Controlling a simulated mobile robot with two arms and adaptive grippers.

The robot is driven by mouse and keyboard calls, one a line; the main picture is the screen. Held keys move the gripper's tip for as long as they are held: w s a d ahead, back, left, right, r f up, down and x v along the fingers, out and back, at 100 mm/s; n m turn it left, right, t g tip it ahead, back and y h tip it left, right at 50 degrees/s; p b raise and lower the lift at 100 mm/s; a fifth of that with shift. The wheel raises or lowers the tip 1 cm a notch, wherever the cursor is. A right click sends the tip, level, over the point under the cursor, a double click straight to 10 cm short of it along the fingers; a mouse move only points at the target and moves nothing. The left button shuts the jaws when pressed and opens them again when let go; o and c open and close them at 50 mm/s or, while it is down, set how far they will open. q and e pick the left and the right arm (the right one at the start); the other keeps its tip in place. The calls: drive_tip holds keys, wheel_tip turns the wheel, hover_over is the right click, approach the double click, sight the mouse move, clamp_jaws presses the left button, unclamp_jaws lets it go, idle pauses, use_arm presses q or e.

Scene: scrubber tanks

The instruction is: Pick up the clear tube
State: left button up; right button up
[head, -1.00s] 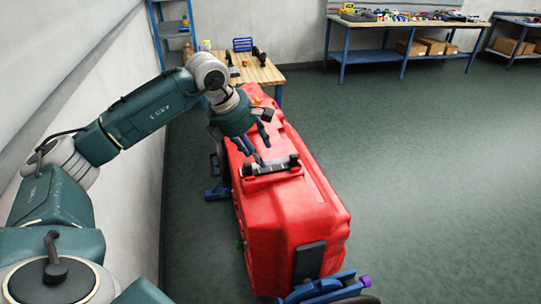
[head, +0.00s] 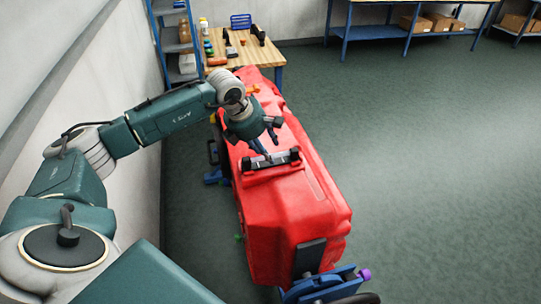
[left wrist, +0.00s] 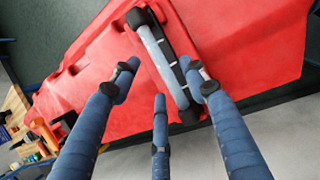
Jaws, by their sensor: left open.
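The clear tube (left wrist: 160,60) is a pale, see-through cylinder with black ends, lying on top of a red tank (head: 290,208). In the head view the tube (head: 268,162) is partly covered by my fingers. A black strip with light marks runs along one side of it. My left gripper (left wrist: 160,80) is open, its fingers spread around the tube's middle in the left wrist view. In the head view the left gripper (head: 268,150) hangs just over the tube. Whether a finger touches it I cannot tell. My right gripper is out of view.
A wooden table (head: 258,56) with bottles and small items stands behind the tank. A blue shelf rack (head: 176,45) is beside the left wall. Blue workbenches (head: 400,32) with boxes line the back. Open floor lies to the right.

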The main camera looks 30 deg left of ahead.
use_arm(q)
drive_tip(key=shift+x, duration=0.95)
drive_tip(key=shift+w+d+f, duration=0.1)
drive_tip(key=shift+f, duration=0.2)
drive_tip(key=c, duration=1.1)
clamp_jaws()
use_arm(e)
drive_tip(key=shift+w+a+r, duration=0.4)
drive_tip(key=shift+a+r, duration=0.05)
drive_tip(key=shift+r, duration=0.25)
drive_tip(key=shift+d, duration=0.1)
